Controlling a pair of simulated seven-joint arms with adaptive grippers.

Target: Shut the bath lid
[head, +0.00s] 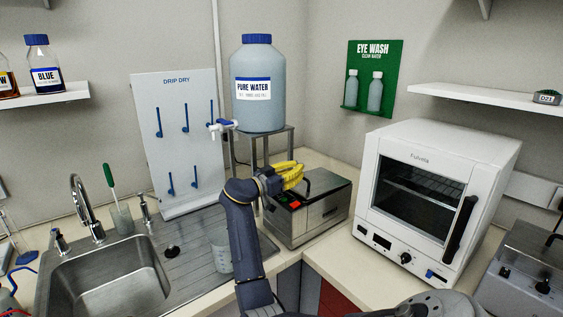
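The bath (306,228) is a steel box on the counter in the middle of the head view, with a dark control panel and a red display on its left front. Its lid (330,189) appears to lie flat across the top, with a black arched handle (318,173).
A Pure Water carboy (257,105) stands on a metal stand (290,145) behind the bath. A white oven (430,190) is to the right. A sink (105,275) and a beaker (221,252) are to the left. Counter between bath and oven is narrow.

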